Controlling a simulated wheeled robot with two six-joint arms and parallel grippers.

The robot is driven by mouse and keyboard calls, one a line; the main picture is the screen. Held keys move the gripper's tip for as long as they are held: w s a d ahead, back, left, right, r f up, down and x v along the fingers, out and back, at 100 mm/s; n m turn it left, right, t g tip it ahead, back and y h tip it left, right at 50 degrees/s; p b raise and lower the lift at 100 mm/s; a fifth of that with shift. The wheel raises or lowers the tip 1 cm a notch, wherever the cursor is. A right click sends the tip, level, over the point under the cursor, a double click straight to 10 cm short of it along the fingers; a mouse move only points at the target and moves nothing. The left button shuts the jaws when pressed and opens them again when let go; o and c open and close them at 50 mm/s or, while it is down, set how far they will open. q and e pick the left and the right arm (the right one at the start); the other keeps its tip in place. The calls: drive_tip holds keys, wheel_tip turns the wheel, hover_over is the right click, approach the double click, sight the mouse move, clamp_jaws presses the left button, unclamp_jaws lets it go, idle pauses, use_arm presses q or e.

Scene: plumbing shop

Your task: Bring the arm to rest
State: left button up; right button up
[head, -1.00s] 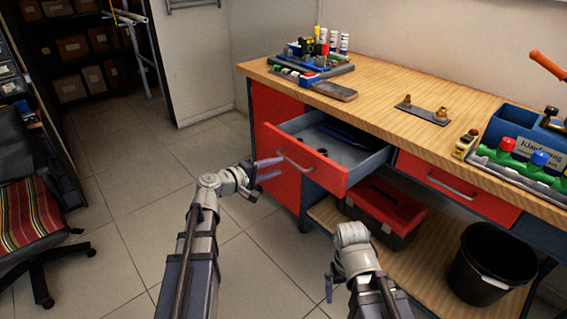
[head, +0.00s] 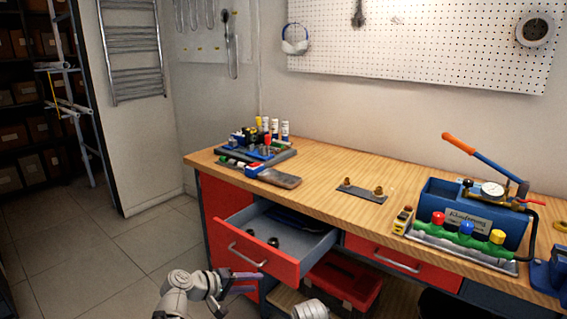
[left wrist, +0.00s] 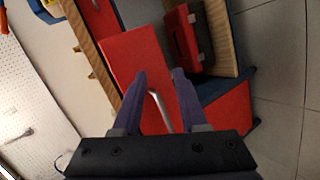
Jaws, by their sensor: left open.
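My left gripper (head: 240,284) is open, in front of and below the pulled-out red drawer (head: 262,252). In the left wrist view the gripper (left wrist: 160,76) has its two dark fingers apart, with nothing held between them. The drawer's metal handle (left wrist: 159,108) shows between the fingers in that view; I see no grip on it. The drawer stands open, with small dark round parts (head: 272,242) and a dark blue item (head: 295,221) inside. Only a pale link of my right arm shows at the bottom edge; its gripper is out of frame.
The wooden workbench (head: 330,186) carries a tool holder (head: 262,152), a plate with brass fittings (head: 362,192) and a blue test pump (head: 470,215). A red toolbox (head: 343,283) sits on the shelf below. The tiled floor (head: 110,240) at left is clear.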

use_arm(q)
drive_tip(key=s+d+r+m+g+y+p, duration=0.3)
drive_tip(key=s+d+m+g+p, duration=0.4)
drive_tip(key=s, duration=0.3)
drive_tip(key=s+a+r+m+g+y+p, duration=0.1)
drive_tip(key=s+r+m+y+p, duration=0.2)
drive_tip(key=s+r+y+p, duration=0.2)
drive_tip(key=s+y+p, duration=0.2)
drive_tip(key=s+p, duration=0.2)
drive_tip(key=p, duration=0.1)
drive_tip(key=shift+s+a+r+y, duration=0.2)
drive_tip(key=shift+a+y, duration=0.1)
drive_tip(key=shift+y, duration=0.1)
use_arm(e)
wheel_tip(320, 180, up, 20)
drive_tip(key=shift+f, duration=0.2)
